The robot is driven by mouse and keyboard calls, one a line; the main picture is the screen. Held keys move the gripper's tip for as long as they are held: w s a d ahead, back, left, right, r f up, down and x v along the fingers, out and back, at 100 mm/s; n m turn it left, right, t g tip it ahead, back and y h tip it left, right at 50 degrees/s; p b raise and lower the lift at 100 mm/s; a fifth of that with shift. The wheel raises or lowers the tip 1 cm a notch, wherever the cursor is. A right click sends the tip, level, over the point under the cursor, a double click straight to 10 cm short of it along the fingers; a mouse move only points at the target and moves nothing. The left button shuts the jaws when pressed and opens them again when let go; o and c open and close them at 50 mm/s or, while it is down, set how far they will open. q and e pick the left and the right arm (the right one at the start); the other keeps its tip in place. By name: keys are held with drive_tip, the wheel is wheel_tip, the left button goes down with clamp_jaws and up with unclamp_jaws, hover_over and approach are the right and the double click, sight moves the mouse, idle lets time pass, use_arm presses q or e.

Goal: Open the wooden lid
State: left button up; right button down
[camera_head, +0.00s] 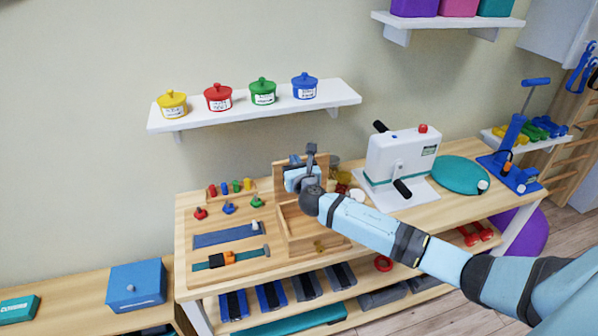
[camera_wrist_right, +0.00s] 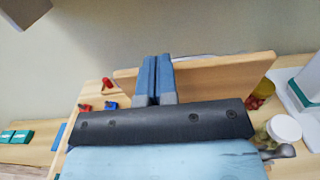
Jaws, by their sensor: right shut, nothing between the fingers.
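The wooden box (camera_head: 312,246) stands on the bench in the head view, with its open inside partly showing. Its wooden lid (camera_head: 280,172) stands raised, roughly upright, at the back of the box. The lid also shows in the right wrist view (camera_wrist_right: 225,78) as a broad wooden panel. My right gripper (camera_head: 296,173) is at the lid, in front of it in the head view and hiding part of it. Its blue fingers (camera_wrist_right: 155,68) are together with nothing between them. I cannot tell whether they touch the lid. My left gripper is not in view.
Left of the box are coloured pegs (camera_head: 235,186) and a blue strip board (camera_head: 228,235). To the right stand jars (camera_head: 343,178) and a white crank machine (camera_head: 402,155). A shelf (camera_head: 335,95) with several lidded pots hangs above.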

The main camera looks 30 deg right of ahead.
drive_tip(key=x, duration=0.2)
drive_tip(key=shift+w+r, duration=0.15)
drive_tip(key=shift+w, duration=0.2)
drive_tip(key=shift+w+d, duration=0.2)
drive_tip(key=shift+w, duration=0.35)
